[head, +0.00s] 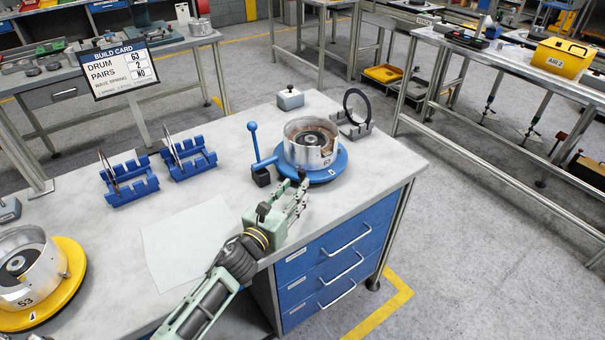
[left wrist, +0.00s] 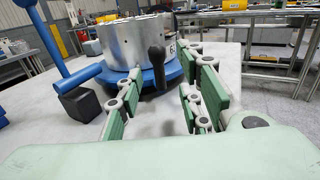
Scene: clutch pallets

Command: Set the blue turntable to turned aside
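The blue turntable (head: 322,176) stands near the right end of the bench and carries a silver drum (head: 311,145) marked 63. A blue lever with a ball end (head: 252,128) stands at its left, by a black block (head: 261,177). In the left wrist view the turntable (left wrist: 176,75) shows an upright black knob (left wrist: 157,66) on its near side. My left gripper (head: 301,190) is at the near edge of the turntable. Its green-padded fingers (left wrist: 163,108) are apart, with the knob showing between and beyond them; nothing is gripped. My right gripper is not in view.
A black ring on a grey stand (head: 355,112) and a small grey box (head: 290,98) stand behind the turntable. Two blue racks (head: 130,190) and a white sheet (head: 187,245) lie to the left. A yellow turntable (head: 68,285) with another drum is at far left.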

